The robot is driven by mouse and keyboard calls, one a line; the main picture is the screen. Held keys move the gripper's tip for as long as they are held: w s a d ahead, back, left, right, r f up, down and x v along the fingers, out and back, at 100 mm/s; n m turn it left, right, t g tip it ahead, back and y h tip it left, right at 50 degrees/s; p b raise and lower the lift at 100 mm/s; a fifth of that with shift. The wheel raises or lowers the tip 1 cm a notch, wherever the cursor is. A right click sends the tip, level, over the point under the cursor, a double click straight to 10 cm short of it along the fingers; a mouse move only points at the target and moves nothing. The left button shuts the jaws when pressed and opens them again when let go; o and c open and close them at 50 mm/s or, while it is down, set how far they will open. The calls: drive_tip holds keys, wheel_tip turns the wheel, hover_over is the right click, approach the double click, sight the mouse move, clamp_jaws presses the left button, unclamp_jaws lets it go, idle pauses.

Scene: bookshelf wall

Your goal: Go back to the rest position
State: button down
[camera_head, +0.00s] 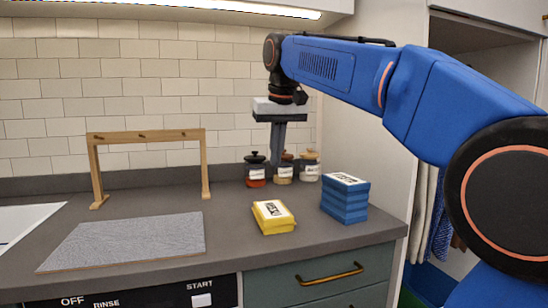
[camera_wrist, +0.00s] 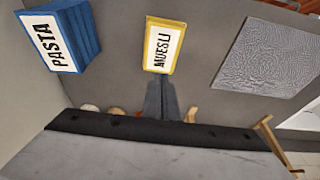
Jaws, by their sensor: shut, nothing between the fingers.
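My gripper (camera_head: 279,150) hangs pointing down above the counter, in front of the jars, and is shut with nothing in it. Its dark fingers show in the wrist view (camera_wrist: 158,85), their tips just below the muesli box in the picture. My blue arm reaches in from the right. The yellow muesli box (camera_head: 272,216) lies flat on the counter, below my gripper in the head view and apart from it. It also shows in the wrist view (camera_wrist: 161,46).
A stack of blue pasta boxes (camera_head: 344,200) stands right of the muesli box. Several lidded jars (camera_head: 255,172) stand by the back wall. A wooden frame (camera_head: 146,137) stands at left, behind a grey mat (camera_head: 130,240). Counter (camera_head: 225,225) between mat and muesli box is clear.

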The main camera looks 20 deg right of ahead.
drive_tip(key=s+d+f, duration=0.3)
drive_tip(key=s+f, duration=1.2)
drive_tip(key=f, duration=0.2)
drive_tip(key=s+d+f+t, duration=0.1)
drive_tip(key=s+d+f, duration=0.2)
drive_tip(key=s+f, duration=1.2)
wheel_tip(320, 180, down, 3)
drive_tip(key=shift+f, duration=0.1)
